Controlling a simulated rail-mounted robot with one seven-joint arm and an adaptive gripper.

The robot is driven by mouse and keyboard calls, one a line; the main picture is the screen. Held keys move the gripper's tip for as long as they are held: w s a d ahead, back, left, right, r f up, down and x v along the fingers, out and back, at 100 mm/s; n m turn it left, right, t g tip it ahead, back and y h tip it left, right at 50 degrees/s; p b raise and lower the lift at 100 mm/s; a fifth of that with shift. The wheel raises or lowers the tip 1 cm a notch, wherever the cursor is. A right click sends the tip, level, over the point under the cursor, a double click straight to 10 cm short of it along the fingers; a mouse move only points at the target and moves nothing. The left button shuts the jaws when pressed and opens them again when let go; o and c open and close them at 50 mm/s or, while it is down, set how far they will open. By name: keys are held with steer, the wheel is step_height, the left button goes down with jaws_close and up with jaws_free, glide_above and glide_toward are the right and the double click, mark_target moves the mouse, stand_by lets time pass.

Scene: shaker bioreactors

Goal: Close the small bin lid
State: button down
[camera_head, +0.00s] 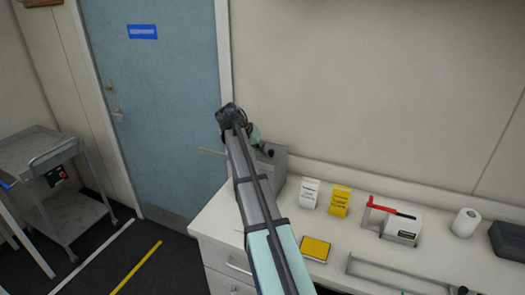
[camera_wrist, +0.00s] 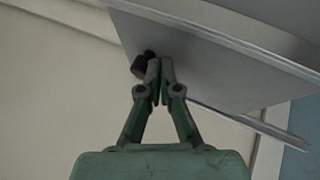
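A grey metal box (camera_head: 272,172), which looks like the small bin, stands at the left end of the counter, partly hidden behind my arm. In the wrist view a flat grey panel (camera_wrist: 225,70), which seems to be its lid, fills the upper right and carries a black knob (camera_wrist: 140,66). I cannot tell how far the lid is open. My gripper (camera_wrist: 160,64) has its fingertips together, with nothing seen between them. They are close beside the knob, in front of the panel; contact is unclear. In the head view my gripper (camera_head: 262,147) is largely hidden near the box.
On the counter (camera_head: 225,228) stand a white box (camera_head: 309,193), a yellow box (camera_head: 340,201), a yellow-topped block (camera_head: 315,249), a white device with a red handle (camera_head: 403,228) and a paper roll (camera_head: 465,222). A blue door (camera_head: 160,100) and a cart (camera_head: 38,152) are left.

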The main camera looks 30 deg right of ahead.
mark_target(259, 154)
steer(key=w+a, duration=0.2)
steer(key=a, duration=0.1)
steer(key=shift+w, duration=0.4)
steer(key=b+v, duration=0.3)
steer(key=v, duration=0.7)
steer(key=a+f+n+t+y+p, duration=0.2)
steer(key=a+f+n+t+p, duration=0.15)
steer(key=a+f, duration=1.45)
steer(key=s+a+f+n+y+p, duration=0.1)
steer(key=s+a+f, duration=0.2)
steer(key=a+f, duration=0.3)
steer(key=s+a+f+n+y+p, duration=0.1)
steer(key=s+a+f+y, duration=0.1)
steer(key=s+a+f, duration=0.45)
steer(key=s+d+f+n+g+b, duration=0.1)
steer(key=s+d+f+g+b, duration=0.15)
steer(key=s+f, duration=0.85)
steer(key=s+d+f+n+g+b, duration=0.15)
steer(key=s+d+f, duration=0.25)
steer(key=s+f, duration=0.75)
steer(key=s+f+g, duration=0.2)
steer(key=s+f, duration=0.2)
steer(key=s, duration=0.4)
steer(key=s+f+n+g+y+b, duration=0.1)
steer(key=s+f, duration=0.3)
steer(key=s, duration=0.4)
steer(key=s+f+g+y+b, duration=0.1)
steer(key=s+f+g, duration=0.2)
steer(key=s, duration=0.5)
steer(key=shift+f, duration=0.85)
